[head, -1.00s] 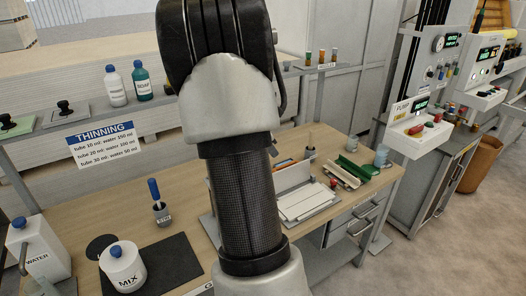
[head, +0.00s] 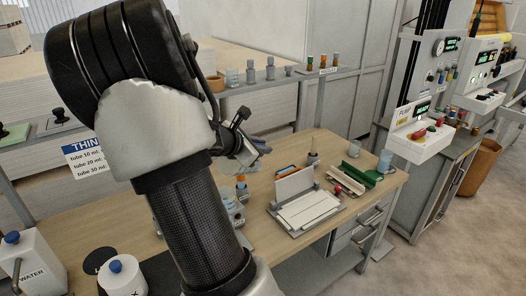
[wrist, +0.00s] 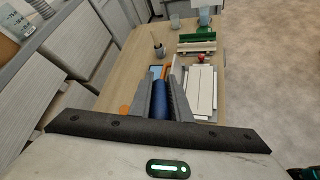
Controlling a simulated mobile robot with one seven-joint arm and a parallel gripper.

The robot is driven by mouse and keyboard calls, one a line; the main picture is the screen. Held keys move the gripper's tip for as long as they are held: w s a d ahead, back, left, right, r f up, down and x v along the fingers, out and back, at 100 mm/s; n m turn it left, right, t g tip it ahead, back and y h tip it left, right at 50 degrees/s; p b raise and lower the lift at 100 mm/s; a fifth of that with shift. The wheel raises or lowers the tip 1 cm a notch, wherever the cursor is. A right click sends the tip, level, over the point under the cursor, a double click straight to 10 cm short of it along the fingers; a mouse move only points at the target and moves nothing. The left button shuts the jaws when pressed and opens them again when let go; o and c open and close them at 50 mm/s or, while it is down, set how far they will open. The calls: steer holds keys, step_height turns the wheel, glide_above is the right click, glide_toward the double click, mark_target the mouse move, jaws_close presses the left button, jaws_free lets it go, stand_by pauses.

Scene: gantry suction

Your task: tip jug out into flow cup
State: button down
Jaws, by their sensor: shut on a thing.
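My gripper (wrist: 160,100) is shut on a blue upright cylinder (wrist: 161,99) in the wrist view, which looks like the jug's handle. In the head view my gripper (head: 243,146) is over the middle of the bench, and a pale, bluish see-through shape (head: 252,164) shows beside it, probably the jug's body. Below it, partly behind my arm, stands a small grey apparatus (head: 232,208) with an orange part. It may hold the flow cup, but I cannot tell. The jug's contents and tilt are not clear.
A white panel tray (head: 305,212), a green holder (head: 358,175) and a blue-grey mug (head: 384,160) stand right on the wooden bench. A WATER container (head: 38,262) and a lidded white pot (head: 122,275) stand at the left. A shelf with small vessels (head: 270,68) runs behind.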

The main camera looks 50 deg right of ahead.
steer(key=shift+s+a+r+t+h+b, duration=0.2)
steer(key=shift+h+b, duration=0.6)
steer(key=shift+b, duration=1.05)
steer(key=shift+w+a+r+t+h+b, duration=0.1)
steer(key=shift+a+r+h+b, duration=0.2)
steer(key=shift+h+b, duration=1.05)
steer(key=shift+r+y, duration=0.25)
steer(key=shift+y, duration=0.3)
steer(key=shift+b, duration=0.3)
steer(key=shift+s+a+r+h+b, duration=0.1)
steer(key=shift+a+r+h+b, duration=0.3)
steer(key=shift+b, duration=0.95)
steer(key=shift+a+r+h+b, duration=0.3)
steer(key=shift+r+h+b, duration=0.25)
steer(key=shift+b, duration=0.25)
steer(key=shift+s+a+h+b, duration=0.1)
steer(key=shift+a+h+b, duration=0.15)
steer(key=shift+b, duration=0.2)
steer(key=shift+s+a+r+m+t+h+b, duration=0.2)
steer(key=shift+a+r+h+b, duration=0.45)
steer(key=shift+b, duration=0.45)
steer(key=shift+s+a+r+m+t+h+b, duration=0.15)
steer(key=shift+a+r+h+b, duration=0.25)
steer(key=shift+a+h+b, duration=0.55)
steer(key=shift+w+r+b, duration=0.1)
steer(key=shift+r+b, duration=0.1)
steer(key=shift+b, duration=0.2)
steer(key=shift+a+r, duration=0.1)
